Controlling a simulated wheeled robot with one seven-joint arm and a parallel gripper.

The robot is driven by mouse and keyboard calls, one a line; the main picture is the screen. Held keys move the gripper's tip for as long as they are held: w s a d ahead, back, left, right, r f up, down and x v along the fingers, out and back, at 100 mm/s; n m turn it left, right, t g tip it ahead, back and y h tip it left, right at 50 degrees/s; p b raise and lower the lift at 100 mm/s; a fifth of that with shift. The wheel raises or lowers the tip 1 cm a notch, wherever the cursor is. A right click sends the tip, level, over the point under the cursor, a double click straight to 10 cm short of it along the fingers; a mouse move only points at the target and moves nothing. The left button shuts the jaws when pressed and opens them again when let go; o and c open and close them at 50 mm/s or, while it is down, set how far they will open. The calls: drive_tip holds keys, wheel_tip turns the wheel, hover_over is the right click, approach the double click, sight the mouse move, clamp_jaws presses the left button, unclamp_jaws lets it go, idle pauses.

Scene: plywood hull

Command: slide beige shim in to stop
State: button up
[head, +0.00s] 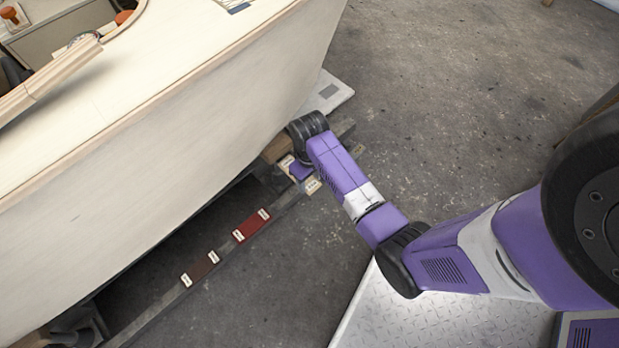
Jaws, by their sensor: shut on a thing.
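My gripper (300,171) is low beside the hull, at the upper end of the long beam. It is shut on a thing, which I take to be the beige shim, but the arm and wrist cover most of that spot. A small pale beige piece with dark marks (313,187) shows just below the gripper. A tan wooden block (276,148) sits beside the gripper against the hull's lower side. The fingertips, the stop and the depth of the shim are hidden.
The pale plywood hull (160,120) fills the left. On the beam lie a red piece (251,225) and a dark brown piece (200,269), each with white marked ends. A pale flat plate (328,95) lies beyond the wrist. The concrete floor at upper right is open.

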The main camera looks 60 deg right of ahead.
sight(288, 163)
drive_tip(key=shift+w, duration=0.15)
drive_tip(key=shift+w+d+b, duration=0.45)
drive_tip(key=shift+w+b, duration=0.05)
drive_tip(key=shift+w, duration=1.1)
drive_tip(key=shift+w+d+b, duration=0.5)
drive_tip(key=shift+w+b, duration=0.05)
drive_tip(key=shift+w, duration=1)
drive_tip(key=shift+w+d+b, duration=0.45)
drive_tip(key=shift+w+b, duration=0.05)
drive_tip(key=shift+w, duration=1.1)
drive_tip(key=o, duration=1.6)
drive_tip(key=shift+c, duration=0.2)
drive_tip(key=shift+r, duration=0.15)
drive_tip(key=shift+s+a+r+p, duration=0.1)
drive_tip(key=shift+s+r+p, duration=0.2)
drive_tip(key=shift+r+p, duration=0.7)
drive_tip(key=shift+s+a+r+p, duration=0.1)
drive_tip(key=shift+s+r+p, duration=0.4)
drive_tip(key=shift+p, duration=0.85)
drive_tip(key=shift+s+a+r+p, duration=0.1)
drive_tip(key=shift+s+r+p, duration=0.05)
drive_tip(key=shift+r+p, duration=0.9)
drive_tip(key=shift+f, duration=0.2)
